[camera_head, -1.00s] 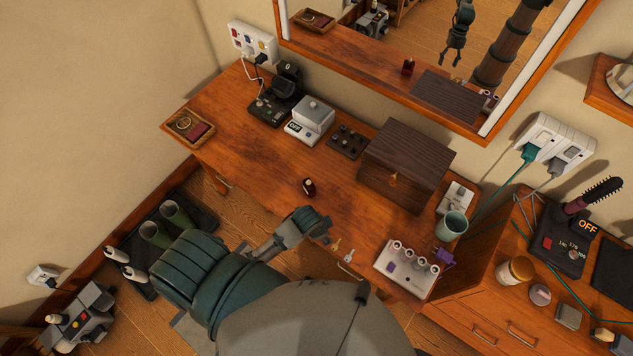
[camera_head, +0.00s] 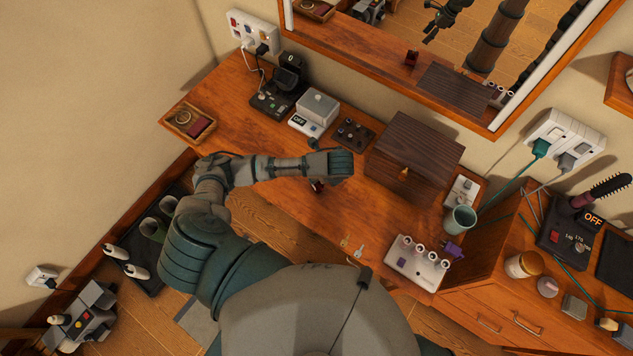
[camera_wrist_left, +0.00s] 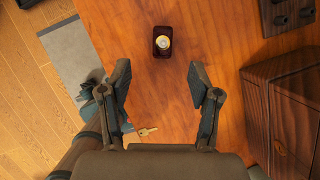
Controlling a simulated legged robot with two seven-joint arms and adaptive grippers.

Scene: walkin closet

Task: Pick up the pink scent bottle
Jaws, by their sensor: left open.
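The scent bottle (camera_head: 318,186) stands on the wooden dressing table, partly hidden by my left arm in the head view. It looks dark red rather than pink. In the left wrist view the bottle (camera_wrist_left: 162,42) shows from above with a gold cap. My left gripper (camera_wrist_left: 163,85) is open and empty, its two fingers spread apart. The bottle appears beyond the fingertips, roughly centred between them and touching neither. In the head view my left forearm crosses above the table, and the fingers are mostly hidden. My right gripper is not in view.
A dark wooden box (camera_head: 415,150) stands right of the bottle. A white scale (camera_head: 315,112) and a small dark tray (camera_head: 354,133) lie behind. A white rack (camera_head: 418,262) and a green cup (camera_head: 459,220) stand farther right.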

